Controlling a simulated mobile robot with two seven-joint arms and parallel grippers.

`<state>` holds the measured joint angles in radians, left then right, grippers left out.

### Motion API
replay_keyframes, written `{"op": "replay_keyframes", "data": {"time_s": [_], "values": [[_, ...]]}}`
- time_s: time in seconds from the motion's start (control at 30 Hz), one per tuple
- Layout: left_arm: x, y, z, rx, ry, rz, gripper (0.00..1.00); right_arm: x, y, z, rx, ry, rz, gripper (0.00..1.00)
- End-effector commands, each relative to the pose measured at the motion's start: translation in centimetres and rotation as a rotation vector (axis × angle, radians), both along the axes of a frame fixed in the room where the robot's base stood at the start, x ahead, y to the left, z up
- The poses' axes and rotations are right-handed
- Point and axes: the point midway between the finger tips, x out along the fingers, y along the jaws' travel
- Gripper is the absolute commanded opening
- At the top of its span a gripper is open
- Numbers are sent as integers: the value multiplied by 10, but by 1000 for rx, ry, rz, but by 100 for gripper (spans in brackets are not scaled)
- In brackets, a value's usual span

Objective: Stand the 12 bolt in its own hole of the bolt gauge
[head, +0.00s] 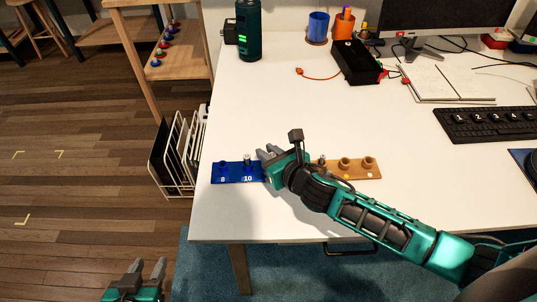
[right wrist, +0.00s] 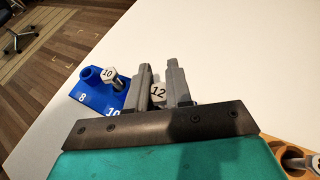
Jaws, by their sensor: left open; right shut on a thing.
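The blue bolt gauge (head: 232,178) lies near the table's left front edge, with 8 and 10 printed on its visible part; it also shows in the right wrist view (right wrist: 97,92). The 10 bolt (right wrist: 110,74) stands in the gauge at the 10 place. The collar at 8 looks empty. My right gripper (head: 267,152) is over the gauge's right end, shut on the 12 bolt (right wrist: 158,91), whose numbered head shows between the fingers. The bolt's lower part and its hole are hidden. My left gripper (head: 141,266) is open and empty, low at the left, off the table.
A wooden bolt rack (head: 365,174) with round collars and a bolt lies right of the gauge, partly behind my right arm. A black box (head: 357,62), a keyboard (head: 487,124) and a notebook (head: 445,82) are farther back. The table's middle is clear.

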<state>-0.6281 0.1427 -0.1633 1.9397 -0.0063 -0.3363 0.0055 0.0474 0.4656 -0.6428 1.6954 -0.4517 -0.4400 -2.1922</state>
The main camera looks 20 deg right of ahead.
Motion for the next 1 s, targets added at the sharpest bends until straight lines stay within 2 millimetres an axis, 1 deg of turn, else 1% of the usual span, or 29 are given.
{"op": "replay_keyframes", "data": {"time_s": [0.17, 0.3, 0.33, 0.5, 0.6, 0.87, 0.97, 1.0], "values": [[0, 0, 1, 0, 0, 0, 43, 1, 0, 2, 0, -3, 0, 0], [0, 0, -1, 0, -1, 0, 43, 1, 0, -2, -1, -2, 1, 0], [0, 0, -1, 0, -1, 0, 43, 1, 0, -1, -1, -2, 2, 21], [0, 0, 0, 0, -1, 1, 43, 0, 0, -1, 0, -2, 0, 38], [1, 0, 0, 0, -1, 1, 43, 0, 0, -1, 0, -2, 0, 45], [2, 0, 3, 0, -5, 0, 43, 1, 0, 2, 1, -2, 0, 45], [3, 0, 5, 0, -7, 1, 43, -6, -2, 5, -2, -1, 1, 45], [3, 0, 6, 0, -8, 1, 43, -11, -4, 7, -2, -1, 1, 45]]}}
